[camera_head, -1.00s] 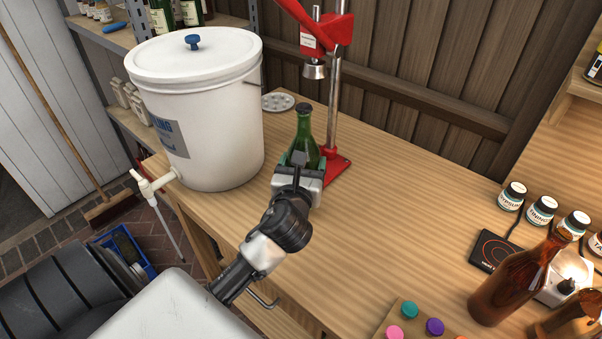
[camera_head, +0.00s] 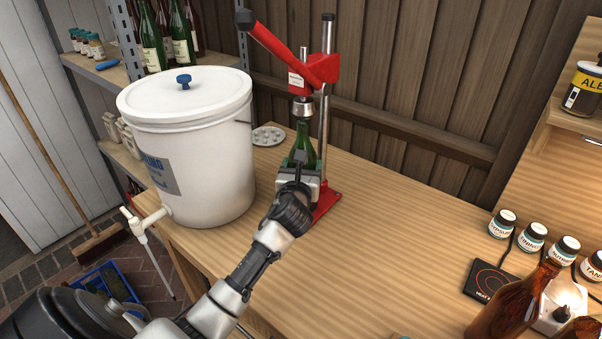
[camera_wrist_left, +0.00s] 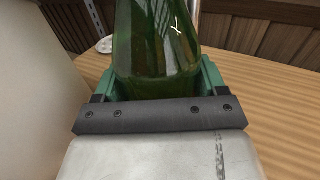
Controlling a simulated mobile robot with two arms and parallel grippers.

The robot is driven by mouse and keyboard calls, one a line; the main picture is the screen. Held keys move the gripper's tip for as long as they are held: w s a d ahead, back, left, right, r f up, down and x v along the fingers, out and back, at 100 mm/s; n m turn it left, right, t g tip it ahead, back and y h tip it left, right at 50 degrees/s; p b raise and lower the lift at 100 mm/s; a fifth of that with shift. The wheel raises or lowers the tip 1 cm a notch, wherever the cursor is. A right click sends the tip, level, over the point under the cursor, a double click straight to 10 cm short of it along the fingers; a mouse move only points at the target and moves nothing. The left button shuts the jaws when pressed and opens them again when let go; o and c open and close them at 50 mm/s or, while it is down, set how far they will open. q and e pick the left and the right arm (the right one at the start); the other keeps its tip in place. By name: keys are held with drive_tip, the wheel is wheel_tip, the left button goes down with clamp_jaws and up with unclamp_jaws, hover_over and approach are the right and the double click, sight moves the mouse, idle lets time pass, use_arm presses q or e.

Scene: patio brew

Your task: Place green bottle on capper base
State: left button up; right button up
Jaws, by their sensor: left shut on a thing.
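The green bottle (camera_head: 303,143) stands upright at the red capper (camera_head: 318,72), its neck just below the capper's metal bell (camera_head: 302,106). My left gripper (camera_head: 299,165) is shut on the bottle's body from the front. In the left wrist view the green glass (camera_wrist_left: 157,45) fills the space between the jaws (camera_wrist_left: 158,98). The red capper base (camera_head: 328,200) shows to the right of and below my gripper. The bottle's bottom is hidden behind my gripper, so I cannot tell whether it touches the base. My right gripper is not in view.
A large white bucket (camera_head: 205,160) with a spigot stands close left of my arm. A round pale tray (camera_head: 268,137) lies behind. Small jars (camera_head: 533,237), a black hot plate (camera_head: 487,280) and a brown bottle (camera_head: 512,300) stand at the right. The bench's middle (camera_head: 400,235) is clear.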

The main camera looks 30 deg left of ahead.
use_arm(q)
drive_tip(key=shift+w+a+f, duration=0.25)
drive_tip(key=shift+w+f, duration=0.35)
drive_tip(key=shift+f, duration=0.1)
drive_tip(key=o, duration=1.5)
drive_tip(key=shift+s+f, duration=0.1)
drive_tip(key=shift+s+d, duration=0.2)
drive_tip(key=shift+s, duration=0.05)
drive_tip(key=v, duration=1.1)
drive_tip(key=shift+s+b, duration=0.2)
drive_tip(key=shift+b, duration=0.15)
